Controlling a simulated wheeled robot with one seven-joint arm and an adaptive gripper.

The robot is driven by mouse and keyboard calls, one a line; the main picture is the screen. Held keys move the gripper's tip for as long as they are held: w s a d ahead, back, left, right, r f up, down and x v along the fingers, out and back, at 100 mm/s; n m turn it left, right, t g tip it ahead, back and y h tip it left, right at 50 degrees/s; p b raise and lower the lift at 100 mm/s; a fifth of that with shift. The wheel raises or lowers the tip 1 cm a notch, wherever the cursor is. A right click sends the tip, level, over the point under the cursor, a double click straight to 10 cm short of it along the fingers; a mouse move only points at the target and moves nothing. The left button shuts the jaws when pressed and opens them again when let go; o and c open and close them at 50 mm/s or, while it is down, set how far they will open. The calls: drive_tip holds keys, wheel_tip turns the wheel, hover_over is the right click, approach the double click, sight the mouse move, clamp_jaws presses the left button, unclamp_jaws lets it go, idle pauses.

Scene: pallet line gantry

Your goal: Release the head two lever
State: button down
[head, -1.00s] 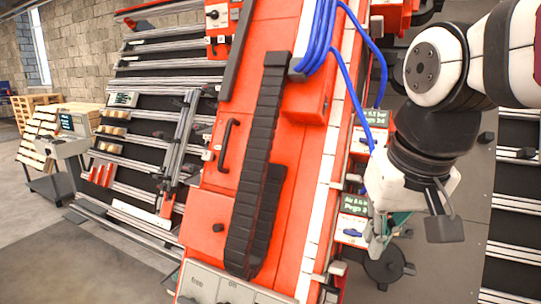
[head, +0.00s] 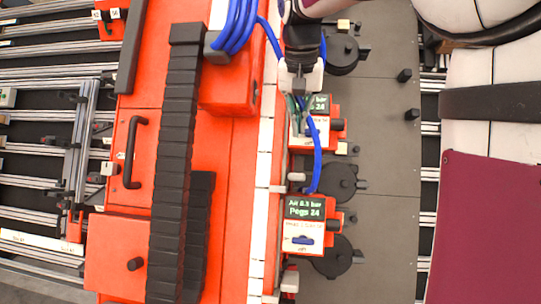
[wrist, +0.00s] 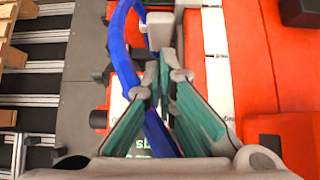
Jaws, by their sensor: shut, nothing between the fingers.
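A red-and-white head unit (head: 303,225) sits at the right edge of the red gantry in the head view. It has a green-lit display reading "Pegs 24" and a blue lever (head: 303,240) lying roughly level on its white label; the small label print is hard to read. A similar unit (head: 321,103) sits farther up, partly hidden by my gripper (head: 298,106). My gripper is shut and empty, pointing down over that upper unit. In the wrist view my gripper's green-padded fingers (wrist: 164,78) converge in front of a blue hose; the upper unit's lever is hidden.
A blue hose (head: 317,155) hangs past my gripper between the two units. A black cable chain (head: 173,160) and black handle (head: 134,150) are on the red gantry. Dark round parts (head: 340,183) stand beside the units. The grey plate (head: 388,170) to the right is mostly clear.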

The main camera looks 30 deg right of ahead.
drive_tip(key=shift+f, duration=0.1)
approach(297, 177)
drive_tip(key=w+d+f, duration=0.1)
drive_tip(key=f, duration=0.1)
drive_tip(key=w+d+f, duration=0.1)
drive_tip(key=w, duration=0.1)
drive_tip(key=w+d+f, duration=0.1)
drive_tip(key=f, duration=0.1)
drive_tip(key=shift+w+f, duration=0.25)
drive_tip(key=shift+f, duration=0.05)
drive_tip(key=shift+s+a+f+t+b, duration=0.2)
drive_tip(key=shift+s+f+t+b, duration=0.15)
drive_tip(key=shift+b, duration=0.75)
drive_tip(key=t+b, duration=0.1)
drive_tip(key=b, duration=0.1)
drive_tip(key=f+h+b, duration=0.1)
drive_tip(key=b, duration=0.1)
drive_tip(key=shift+s+a+f+t, duration=0.2)
drive_tip(key=shift+s+a+t, duration=0.15)
drive_tip(key=f+t+h+b, duration=0.1)
drive_tip(key=b, duration=0.3)
drive_tip(key=s+f+t+h+b, duration=0.1)
drive_tip(key=b, duration=0.4)
drive_tip(key=shift+s+a+f+t, duration=0.1)
drive_tip(key=shift+s+a+t, duration=0.15)
drive_tip(key=shift+a+t, duration=0.15)
drive_tip(key=shift+f+b, duration=0.15)
drive_tip(key=shift+b, duration=0.5)
drive_tip(key=shift+s+a, duration=0.1)
